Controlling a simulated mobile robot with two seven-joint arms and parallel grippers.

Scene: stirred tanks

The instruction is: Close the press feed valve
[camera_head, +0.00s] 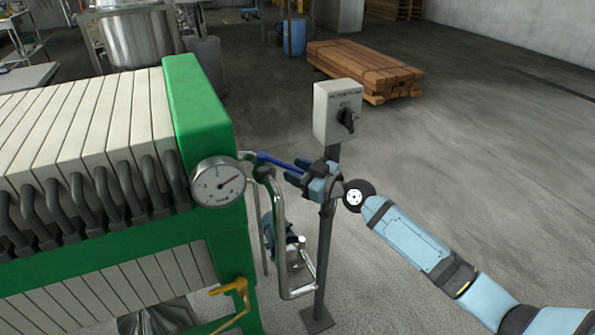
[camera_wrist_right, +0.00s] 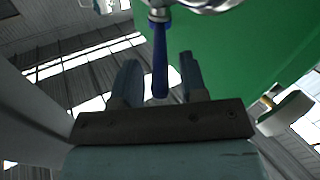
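The press feed valve shows a long blue lever handle (camera_head: 278,161) on the pipe at the right end of the green filter press. The lever slopes slightly down to the right, toward my right gripper (camera_head: 300,175). In the right wrist view the blue lever (camera_wrist_right: 160,58) reaches in between the two fingers of my right gripper (camera_wrist_right: 160,77), with a gap on each side. The fingers are open and do not appear to touch it. Its metal valve body shows only partly at the top of the wrist view. My left gripper is not in view.
The green press (camera_head: 200,105) with a pressure gauge (camera_head: 218,182) stands close on the left. A yellow-handled valve (camera_head: 238,287) is lower down. A grey switch box (camera_head: 338,108) on a post stands right behind my gripper. Timber (camera_head: 365,68) lies farther back; floor at right is clear.

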